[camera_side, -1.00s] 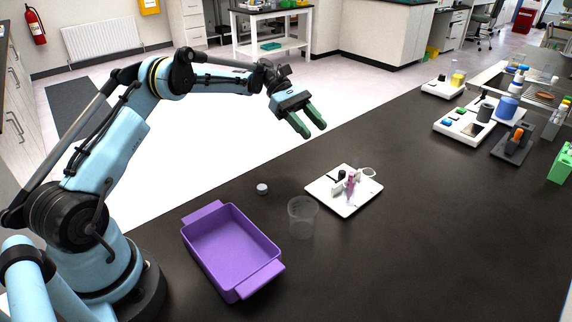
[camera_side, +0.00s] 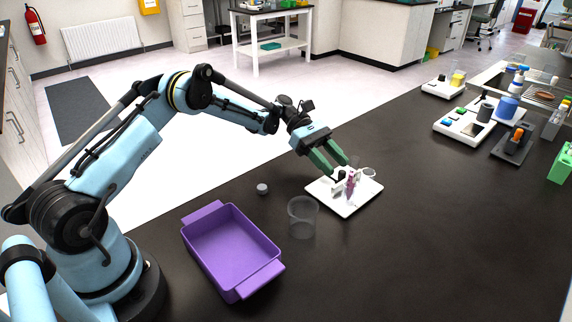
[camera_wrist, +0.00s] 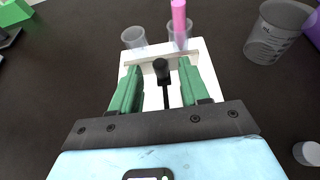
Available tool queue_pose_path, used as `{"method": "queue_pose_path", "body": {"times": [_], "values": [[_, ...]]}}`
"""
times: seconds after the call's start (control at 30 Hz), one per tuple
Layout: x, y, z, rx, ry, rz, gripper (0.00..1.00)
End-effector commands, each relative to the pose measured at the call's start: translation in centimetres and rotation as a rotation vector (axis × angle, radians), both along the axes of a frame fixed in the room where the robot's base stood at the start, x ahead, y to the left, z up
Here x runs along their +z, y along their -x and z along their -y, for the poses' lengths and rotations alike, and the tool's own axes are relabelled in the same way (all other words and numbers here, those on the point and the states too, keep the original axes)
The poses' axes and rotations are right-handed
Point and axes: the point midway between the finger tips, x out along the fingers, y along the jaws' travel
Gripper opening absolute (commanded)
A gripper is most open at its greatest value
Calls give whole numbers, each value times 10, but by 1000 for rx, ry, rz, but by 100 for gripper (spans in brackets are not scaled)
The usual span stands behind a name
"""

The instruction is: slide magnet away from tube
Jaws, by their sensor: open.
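A white plate (camera_side: 345,207) lies on the dark bench and carries a small white upright rack. A clear tube (camera_wrist: 180,38) with a pink part (camera_wrist: 179,14) stands against the rack; the pink shows in the side view (camera_side: 351,187). The black knob of the magnet (camera_wrist: 161,70) stands on a dark slot in the plate, near the rack and the tube. My gripper (camera_wrist: 160,68), with green fingers, is open and low over the plate. Its fingers are on either side of the knob, with gaps visible. In the side view my gripper (camera_side: 339,168) partly hides the rack area.
A clear round container (camera_wrist: 133,38) sits beyond the rack. A clear beaker (camera_side: 302,217) and a purple bin (camera_side: 232,252) stand left of the plate in the side view. A small white cap (camera_side: 262,189) lies nearby.

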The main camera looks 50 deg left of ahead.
Motion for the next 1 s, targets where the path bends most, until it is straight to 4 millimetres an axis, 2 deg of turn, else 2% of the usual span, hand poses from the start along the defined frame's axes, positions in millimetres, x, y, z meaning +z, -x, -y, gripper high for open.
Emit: {"method": "queue_pose_path", "body": {"times": [0.2, 0.47, 0.57, 0.77, 0.8, 1.0], "values": [[-6, 0, 14, -1, 0, 0, 45], [-6, 0, 15, 0, 0, 0, 45], [-6, 0, 14, 0, 0, 0, 33], [-6, 0, 14, 0, -1, 0, 2], [-6, 0, 14, 0, -1, 0, 0], [-6, 0, 14, 0, -1, 0, 0]]}}
